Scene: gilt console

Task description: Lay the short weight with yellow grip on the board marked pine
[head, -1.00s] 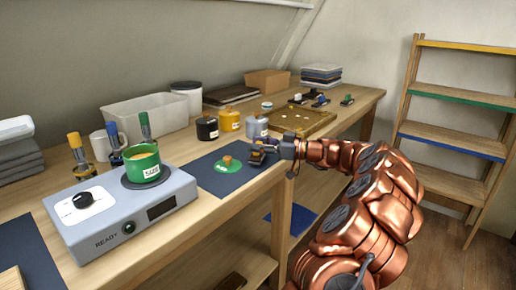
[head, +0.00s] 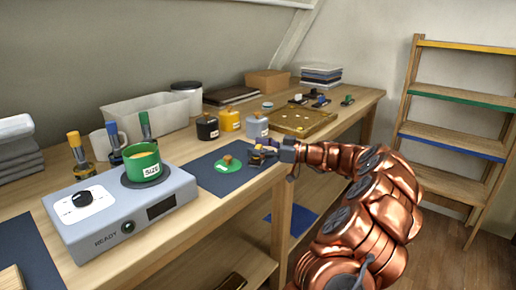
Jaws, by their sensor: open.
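My gripper (head: 260,156) is open, low over the right part of the dark blue mat (head: 208,178), just right of a green lid with a wooden knob (head: 229,165). A small brownish patch shows at its fingertips; I cannot tell what it is. Several small items with coloured tops are in view. A yellow-topped one (head: 75,142) stands at the left behind the grey device, beside a blue-topped one (head: 113,134) and a green-topped one (head: 145,126). I cannot tell whether any is the short weight. No marking reading pine is legible.
A grey device (head: 112,222) bears a green pot (head: 142,166). Black (head: 207,127), yellow (head: 229,120) and grey (head: 255,127) jars stand behind the mat. A shallow wooden tray (head: 327,119) lies farther right. A shelf rack (head: 452,120) stands apart at the right.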

